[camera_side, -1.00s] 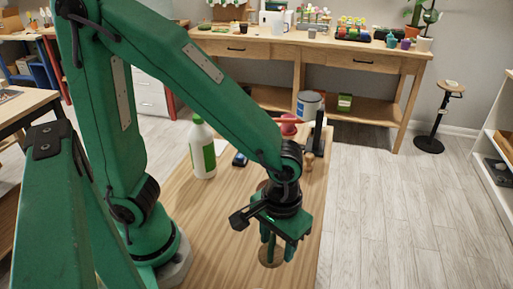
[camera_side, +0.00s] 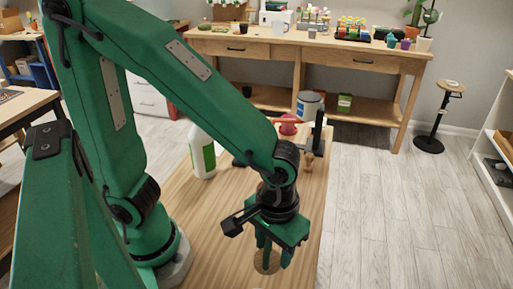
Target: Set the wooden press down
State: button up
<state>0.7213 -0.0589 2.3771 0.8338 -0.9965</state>
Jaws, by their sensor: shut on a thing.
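The wooden press (camera_side: 267,265) shows as a round brown wooden disc low between the fingers of my gripper (camera_side: 273,254), over the front part of the wooden table (camera_side: 212,232). My green gripper points down and is shut on the press. The fingers and hand hide most of the press's upper part. The press looks about upright and very close to the tabletop. I cannot tell whether its base touches the wood.
A white bottle with a green label (camera_side: 202,155) stands left of my forearm. A red object (camera_side: 288,127), a black upright object (camera_side: 318,132) and a small wooden piece (camera_side: 307,160) are at the table's back. The table's right edge is close to my gripper.

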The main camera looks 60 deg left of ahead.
jog(key=shift+w, duration=0.1)
jog(key=shift+w+a, duration=0.2)
jog(key=shift+w, duration=0.2)
jog(key=w+a+r+n, duration=0.1)
jog(key=w+a+n, duration=0.8)
jog(key=w+a, duration=0.75)
jog(key=a+n, duration=0.3)
jog(key=a, duration=1.1)
jog(key=s+a+n, duration=0.4)
jog(key=a+n, duration=0.1)
jog(key=a, duration=1.1)
jog(key=s+a+f, duration=0.1)
jog(key=a+f, duration=0.1)
jog(key=a, duration=0.1)
jog(key=s+a+f, duration=0.2)
jog(key=a, duration=0.2)
jog(key=s+a+f, duration=0.1)
jog(key=a+f, duration=0.2)
jog(key=a, duration=0.1)
jog(key=shift+s, duration=0.4)
jog(key=shift+f, duration=0.1)
jog(key=shift+f, duration=1.95)
